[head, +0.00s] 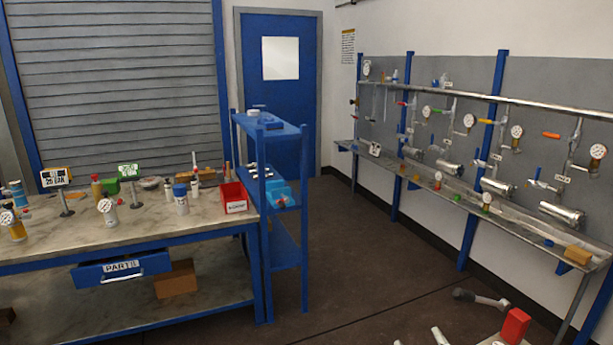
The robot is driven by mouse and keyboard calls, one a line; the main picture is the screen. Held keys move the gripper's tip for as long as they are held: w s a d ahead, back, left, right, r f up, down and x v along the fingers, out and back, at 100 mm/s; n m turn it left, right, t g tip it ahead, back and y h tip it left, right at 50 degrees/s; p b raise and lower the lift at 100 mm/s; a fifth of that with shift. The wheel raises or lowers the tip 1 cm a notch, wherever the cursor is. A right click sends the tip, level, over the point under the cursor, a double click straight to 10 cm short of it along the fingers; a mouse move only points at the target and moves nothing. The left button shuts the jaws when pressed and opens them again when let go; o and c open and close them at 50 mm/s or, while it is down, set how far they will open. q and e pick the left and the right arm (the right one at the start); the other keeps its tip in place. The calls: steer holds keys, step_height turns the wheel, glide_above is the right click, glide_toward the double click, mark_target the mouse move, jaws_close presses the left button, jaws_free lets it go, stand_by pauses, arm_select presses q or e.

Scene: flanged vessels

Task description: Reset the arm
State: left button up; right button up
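Neither of my arms shows in the head view, and neither gripper can be seen. The task names no other object. The view takes in a workbench (130,232) at the left, a blue shelf rack (285,230) beside it, and a wall panel (470,75) with gauges and flanged metal vessels at the right. A steel ledge (455,200) runs below the vessels.
A red bin (234,198) sits at the bench's right end. A dark-headed tool-like object (482,298) lies on the floor at lower right. A red block (515,326) shows at the bottom edge. The floor (370,250) between rack and ledge is clear.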

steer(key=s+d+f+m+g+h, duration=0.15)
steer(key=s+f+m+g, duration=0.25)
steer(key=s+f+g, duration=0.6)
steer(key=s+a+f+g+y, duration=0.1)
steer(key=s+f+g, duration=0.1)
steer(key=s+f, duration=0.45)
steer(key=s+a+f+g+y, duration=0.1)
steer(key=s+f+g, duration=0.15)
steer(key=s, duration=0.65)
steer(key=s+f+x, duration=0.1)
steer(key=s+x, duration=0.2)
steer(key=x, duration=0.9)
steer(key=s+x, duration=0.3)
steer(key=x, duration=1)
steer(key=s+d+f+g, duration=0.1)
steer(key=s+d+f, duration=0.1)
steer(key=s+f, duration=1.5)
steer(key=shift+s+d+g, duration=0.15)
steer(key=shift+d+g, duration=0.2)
